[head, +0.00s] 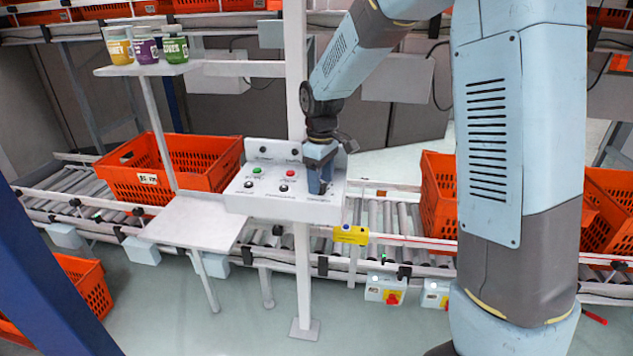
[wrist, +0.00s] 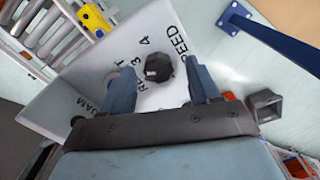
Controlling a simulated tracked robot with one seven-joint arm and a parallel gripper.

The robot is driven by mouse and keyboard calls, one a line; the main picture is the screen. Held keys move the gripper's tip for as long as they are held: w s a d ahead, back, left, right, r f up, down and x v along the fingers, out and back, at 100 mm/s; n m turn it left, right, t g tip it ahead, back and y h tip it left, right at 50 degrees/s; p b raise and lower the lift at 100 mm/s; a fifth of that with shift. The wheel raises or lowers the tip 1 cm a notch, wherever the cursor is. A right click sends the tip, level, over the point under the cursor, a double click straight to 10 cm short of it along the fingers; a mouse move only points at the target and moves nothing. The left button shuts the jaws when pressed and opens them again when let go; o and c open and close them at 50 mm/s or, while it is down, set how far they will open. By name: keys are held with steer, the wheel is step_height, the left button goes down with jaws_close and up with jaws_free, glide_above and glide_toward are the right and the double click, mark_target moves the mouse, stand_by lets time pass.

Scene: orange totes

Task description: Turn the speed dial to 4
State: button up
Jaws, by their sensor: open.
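The speed dial (wrist: 158,67) is a dark faceted knob on the white control panel (head: 240,202). In the wrist view, the printed word SPEED and the numerals 3 and 4 show beside it. A small pale mark shows on the knob, but I cannot tell which number it points to. My gripper (head: 319,178) is over the right end of the panel and hides the dial in the head view. In the wrist view my gripper (wrist: 161,84) is open, with one finger on each side of the dial. I cannot tell whether either finger touches it.
The panel also carries a green button (head: 257,170), a red button (head: 290,173) and several black knobs. A post (head: 303,270) holds it in front of a roller conveyor with orange totes (head: 205,165). A grey shelf (head: 195,222) lies to the left, below several jars (head: 146,48).

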steer(key=shift+f, duration=0.5)
steer(key=c, duration=1)
steer(key=shift+a, duration=0.55)
steer(key=shift+d, duration=0.25)
steer(key=shift+c, duration=0.2)
steer(key=shift+s+d, duration=0.1)
steer(key=shift+d, duration=0.15)
